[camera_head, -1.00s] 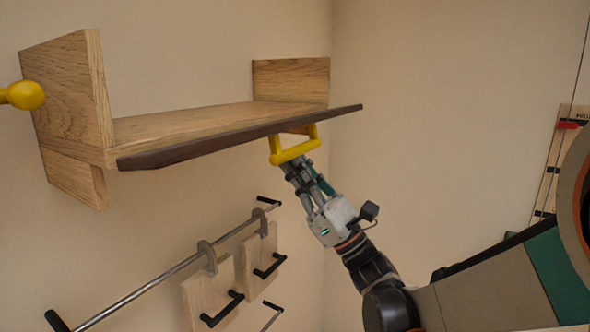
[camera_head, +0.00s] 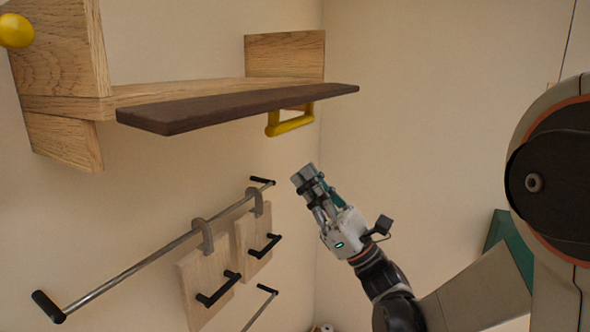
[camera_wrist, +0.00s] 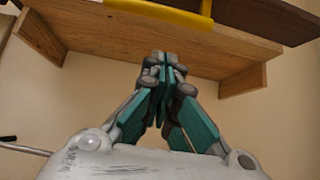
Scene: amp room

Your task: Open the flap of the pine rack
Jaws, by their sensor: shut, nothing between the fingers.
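The pine rack (camera_head: 285,55) is a wall shelf with upright end panels. Its dark brown flap (camera_head: 235,107) stands out from the front edge, lying nearly level. A yellow bar handle (camera_head: 291,125) hangs from the flap's underside, near its right end. In the wrist view the handle (camera_wrist: 165,13) and dark flap (camera_wrist: 262,15) cross the top, with the rack's pine underside (camera_wrist: 110,38) behind. My gripper (camera_head: 304,172) is shut and empty, below the handle and apart from it. Its closed fingers (camera_wrist: 165,60) point up toward the rack in the wrist view.
A metal rail (camera_head: 140,262) runs along the wall below the rack. Two small pine boards (camera_head: 208,285) with black handles hang from it on hooks, left of my gripper. A yellow knob (camera_head: 15,31) is at the upper left. The wall to the right is bare.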

